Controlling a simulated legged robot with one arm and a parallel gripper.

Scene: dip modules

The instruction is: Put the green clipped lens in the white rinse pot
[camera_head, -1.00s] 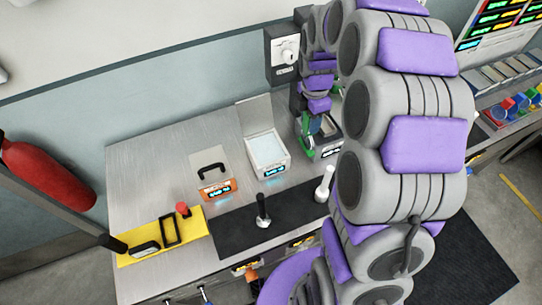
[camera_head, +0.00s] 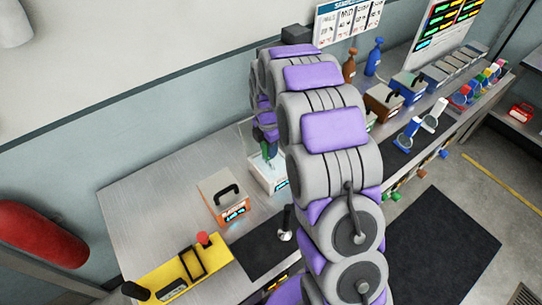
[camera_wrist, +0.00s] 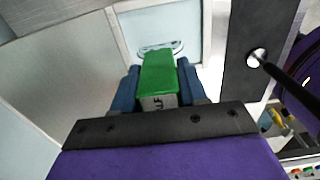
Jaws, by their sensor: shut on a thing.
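My gripper (camera_wrist: 158,88) is shut on the green clip of the green clipped lens (camera_wrist: 158,70), with a blue-grey finger on each side. In the wrist view, the round lens end points away from me and shows over the pale interior of the white rinse pot (camera_wrist: 207,50). I cannot tell whether it is above the liquid or touching it. In the head view, the white rinse pot (camera_head: 282,187) is partly hidden behind my arm. The green clip (camera_head: 268,150) shows just over it, and its lower end is hard to make out.
An orange-fronted box with a black handle (camera_head: 226,197) stands left of the pot. A black mat (camera_head: 262,247) with an upright black-handled tool (camera_head: 286,222) lies in front. A yellow tray (camera_head: 160,280) is at the front left. Several boxes and bottles stand at the right.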

